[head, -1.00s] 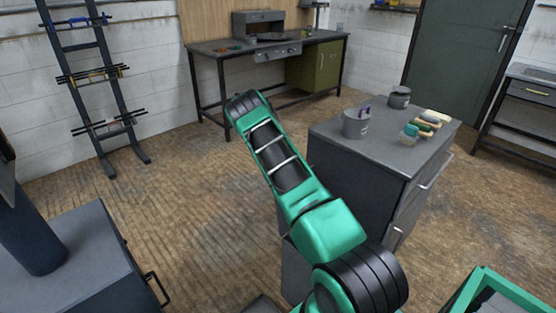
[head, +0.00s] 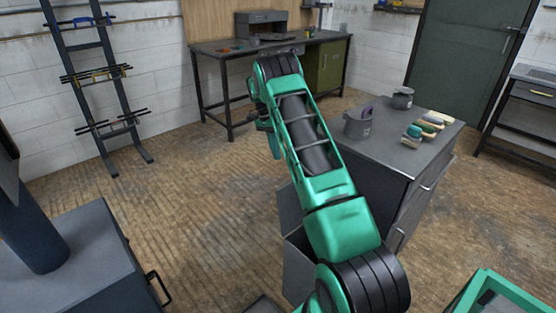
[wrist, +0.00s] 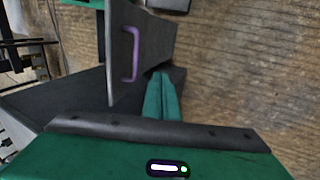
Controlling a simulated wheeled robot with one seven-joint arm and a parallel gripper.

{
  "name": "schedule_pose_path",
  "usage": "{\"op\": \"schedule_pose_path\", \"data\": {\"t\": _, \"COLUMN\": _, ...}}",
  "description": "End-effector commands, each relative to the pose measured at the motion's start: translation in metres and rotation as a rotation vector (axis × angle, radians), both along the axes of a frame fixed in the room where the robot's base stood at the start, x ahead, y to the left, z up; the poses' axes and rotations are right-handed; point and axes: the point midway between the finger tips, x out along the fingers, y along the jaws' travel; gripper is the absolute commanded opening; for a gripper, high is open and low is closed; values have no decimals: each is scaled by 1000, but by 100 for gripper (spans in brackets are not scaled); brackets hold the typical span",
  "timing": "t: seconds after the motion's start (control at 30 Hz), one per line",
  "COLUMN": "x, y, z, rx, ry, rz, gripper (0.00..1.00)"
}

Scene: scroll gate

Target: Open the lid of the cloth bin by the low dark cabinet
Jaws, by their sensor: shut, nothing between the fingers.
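The grey cloth bin (head: 298,272) stands on the floor at the left side of the low dark cabinet (head: 385,150), partly hidden by my arm. Its grey lid (head: 289,212) appears raised, standing up from the bin. In the wrist view the lid (wrist: 118,62) shows as a tilted panel with a purple handle (wrist: 135,52). My gripper (wrist: 161,78) is shut and empty, its green fingers close beside the lid panel. I cannot tell whether they touch it.
A workbench (head: 230,50) and a ladder-like rack (head: 90,80) are at the back. A dark unit (head: 75,255) is at front left. The floor (head: 190,200) between is open.

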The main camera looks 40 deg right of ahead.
Motion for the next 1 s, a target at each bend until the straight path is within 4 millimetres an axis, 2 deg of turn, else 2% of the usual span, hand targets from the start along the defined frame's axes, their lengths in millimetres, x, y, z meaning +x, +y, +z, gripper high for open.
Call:
{"op": "schedule_pose_path", "data": {"t": 0.43, "x": -32, "y": -1, "z": -78, "rx": 2, "ry": 4, "rz": -1, "gripper": 0}}
{"op": "schedule_pose_path", "data": {"t": 0.7, "x": -61, "y": -4, "z": -76, "rx": 0, "ry": 2, "rz": -1, "gripper": 0}}
{"op": "schedule_pose_path", "data": {"t": 1.0, "x": -70, "y": -4, "z": -77, "rx": 0, "ry": 1, "rz": 0, "gripper": 0}}
